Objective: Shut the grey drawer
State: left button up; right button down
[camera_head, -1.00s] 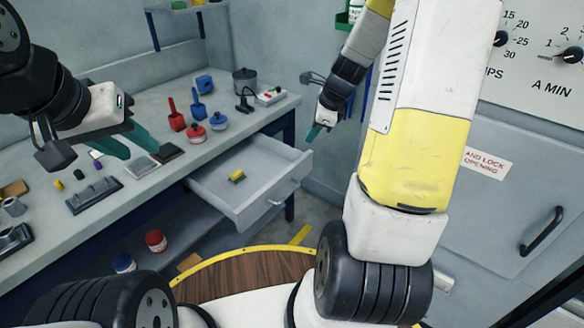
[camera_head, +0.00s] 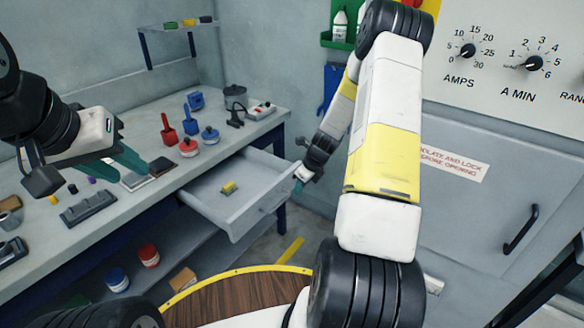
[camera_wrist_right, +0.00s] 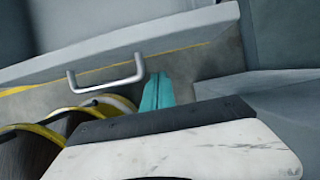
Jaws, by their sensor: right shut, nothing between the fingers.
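The grey drawer (camera_head: 222,206) stands pulled out from under the workbench, with a small yellow-and-green item (camera_head: 228,187) inside. Its front panel and metal handle (camera_wrist_right: 105,78) show in the right wrist view. My right gripper (camera_head: 300,178) is at the right end of the drawer front. In the right wrist view its teal fingers (camera_wrist_right: 157,92) are together and empty, just right of the handle. Whether they touch the drawer front I cannot tell. My left gripper (camera_head: 130,162) is over the workbench at the left, its teal fingers apart with nothing seen between them.
A lower shelf holds a blue tin (camera_head: 117,279) and a red tin (camera_head: 149,256). A grey cabinet (camera_head: 480,215) stands at the right.

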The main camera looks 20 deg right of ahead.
aim_at(292, 184)
jog(key=shift+w+a+r, duration=0.15)
jog(key=shift+w+a, duration=0.85)
jog(key=shift+w, duration=0.25)
